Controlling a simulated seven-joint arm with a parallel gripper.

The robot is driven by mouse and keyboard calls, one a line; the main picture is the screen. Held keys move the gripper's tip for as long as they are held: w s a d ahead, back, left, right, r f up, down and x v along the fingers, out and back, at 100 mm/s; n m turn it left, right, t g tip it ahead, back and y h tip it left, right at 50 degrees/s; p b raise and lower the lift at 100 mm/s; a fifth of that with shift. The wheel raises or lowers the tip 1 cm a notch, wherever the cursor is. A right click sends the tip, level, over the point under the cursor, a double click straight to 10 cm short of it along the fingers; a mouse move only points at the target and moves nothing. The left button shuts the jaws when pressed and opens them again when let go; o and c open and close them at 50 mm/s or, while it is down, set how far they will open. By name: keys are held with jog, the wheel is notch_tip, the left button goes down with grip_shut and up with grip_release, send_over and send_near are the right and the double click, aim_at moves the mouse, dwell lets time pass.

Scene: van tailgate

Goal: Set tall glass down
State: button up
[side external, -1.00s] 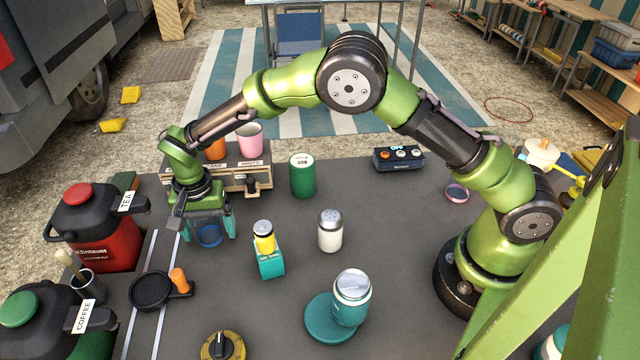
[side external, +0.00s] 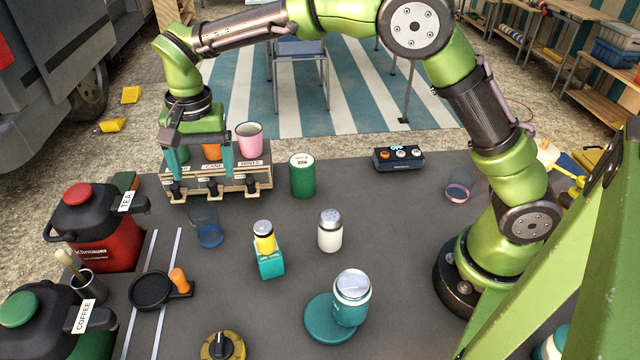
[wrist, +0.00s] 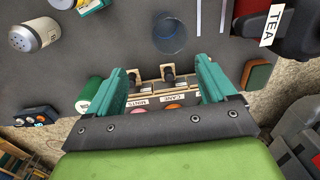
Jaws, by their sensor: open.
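The tall glass (side external: 207,226) is clear with a blue base. It stands upright on the grey table, just in front of the wooden dispenser rack. It also shows in the wrist view (wrist: 170,36), beyond my fingertips. My gripper (side external: 202,180) is open and empty, raised above and behind the glass, in front of the rack. Its two teal fingers also show in the wrist view (wrist: 165,75), spread apart with nothing between them. The fingers do not touch the glass.
The wooden rack (side external: 258,180) with cups stands close behind the glass. A red tea urn (side external: 105,235) is to its left. A teal box with a yellow-topped jar (side external: 268,258), a white shaker (side external: 330,232) and a green can (side external: 302,178) stand to the right.

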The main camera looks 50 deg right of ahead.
jog(key=s+d+r+n+t+y, duration=0.2)
jog(key=s+d+r+n+t, duration=0.15)
jog(key=s+d+r, duration=0.95)
jog(key=s+d+f+n+t, duration=0.1)
jog(key=s+d+f+t, duration=0.2)
jog(key=s, duration=0.7)
jog(key=shift+d+f, duration=0.7)
jog(key=shift+d, duration=0.1)
